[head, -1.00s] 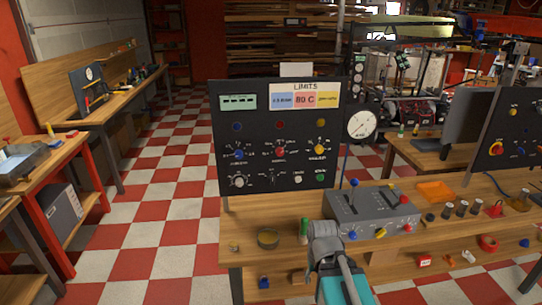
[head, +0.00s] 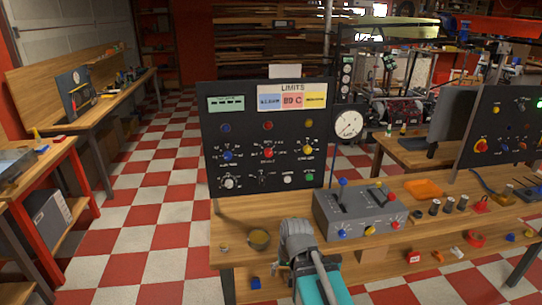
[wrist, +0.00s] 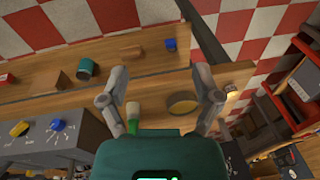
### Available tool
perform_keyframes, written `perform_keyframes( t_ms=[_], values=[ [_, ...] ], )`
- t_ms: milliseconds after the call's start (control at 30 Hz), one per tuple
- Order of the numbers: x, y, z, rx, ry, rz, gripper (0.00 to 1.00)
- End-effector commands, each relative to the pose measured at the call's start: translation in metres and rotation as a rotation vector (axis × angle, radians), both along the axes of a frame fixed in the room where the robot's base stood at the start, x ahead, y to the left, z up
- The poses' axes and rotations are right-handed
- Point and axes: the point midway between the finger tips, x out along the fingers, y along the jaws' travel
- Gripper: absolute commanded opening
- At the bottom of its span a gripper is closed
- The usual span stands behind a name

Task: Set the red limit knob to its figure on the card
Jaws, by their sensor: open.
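The red limit knob (head: 268,153) sits in the middle of the upper knob row on the black upright panel (head: 217,130), between a blue knob (head: 228,155) and a yellow knob (head: 307,149). Its pointer is too small to read. The limits card (head: 292,88) is at the panel's top; its red field (head: 292,101) seems to read 80 C. My gripper (wrist: 160,75) is open and empty in the wrist view, its fingers spread above the bench edge. It is in front of and below the panel, well apart from the red knob. In the head view my wrist hides its fingertips.
A grey control box (head: 355,213) with levers and knobs stands right of my arm. A round dish (head: 259,240) lies on the bench, and a green-and-white bottle (wrist: 132,118) is near my left finger. A round gauge (head: 348,125) stands beside the panel. The checkered floor is clear at left.

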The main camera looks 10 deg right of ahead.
Motion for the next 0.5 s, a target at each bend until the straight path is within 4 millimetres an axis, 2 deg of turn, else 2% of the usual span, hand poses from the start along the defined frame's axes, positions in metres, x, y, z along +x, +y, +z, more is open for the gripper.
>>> perform_keyframes(
  t_ms=[167,267,400,500],
  values=[
    [0.044,0.031,0.011,0.202,-0.127,-0.147,0.82],
    [0.073,0.05,0.025,0.358,-0.203,-0.265,0.82],
    [0.114,0.071,0.052,0.598,-0.288,-0.459,0.82],
    [0.141,0.08,0.075,0.778,-0.329,-0.609,0.82]
  ],
)
